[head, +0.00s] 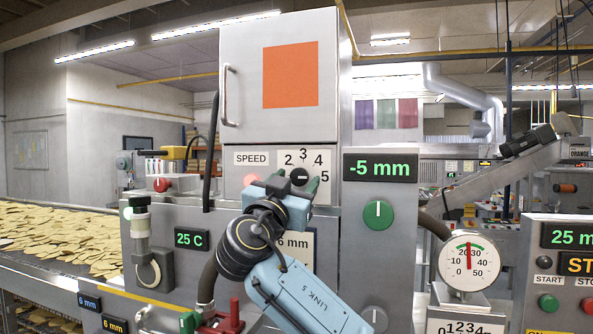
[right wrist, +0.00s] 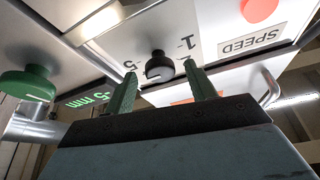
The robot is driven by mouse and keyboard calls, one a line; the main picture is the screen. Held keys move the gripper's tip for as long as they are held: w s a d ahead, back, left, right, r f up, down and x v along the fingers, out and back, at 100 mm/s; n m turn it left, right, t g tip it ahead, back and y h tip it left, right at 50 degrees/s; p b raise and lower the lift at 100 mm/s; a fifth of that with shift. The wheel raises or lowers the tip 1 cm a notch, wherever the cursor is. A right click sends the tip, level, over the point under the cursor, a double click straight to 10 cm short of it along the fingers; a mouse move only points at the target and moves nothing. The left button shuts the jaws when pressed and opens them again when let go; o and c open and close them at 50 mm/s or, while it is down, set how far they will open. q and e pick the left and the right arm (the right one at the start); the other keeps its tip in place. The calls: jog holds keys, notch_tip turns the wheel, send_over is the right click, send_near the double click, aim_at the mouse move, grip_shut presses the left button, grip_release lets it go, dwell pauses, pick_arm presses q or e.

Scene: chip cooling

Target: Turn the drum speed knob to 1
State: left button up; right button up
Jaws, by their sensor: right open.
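The drum speed knob (head: 299,177) is a small black dial on a white plate marked SPEED, with 2, 3, 4 and 5 showing around it. My right gripper (head: 293,186) is in front of the plate's lower part, its green fingers open. In the right wrist view the picture is upside down, and the knob (right wrist: 160,68) shows between the open fingertips (right wrist: 158,71) with a gap on each side. The 1 and the 5 show on either side of it. I cannot tell exactly where the knob points. My left gripper is not in view.
A red button (head: 251,180) sits left of the knob. A green knob (head: 378,214) is under the -5 mm display (head: 380,168), to the right. A round gauge (head: 469,261) stands farther right. The cabinet door handle (head: 227,96) sticks out above. Chips (head: 60,235) cover the conveyor at left.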

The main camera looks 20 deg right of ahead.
jog(key=shift+w+d+r, duration=0.2)
jog(key=shift+w+d, duration=0.15)
jog(key=shift+w, duration=0.1)
jog(key=c, duration=1)
jog(key=shift+f, duration=0.1)
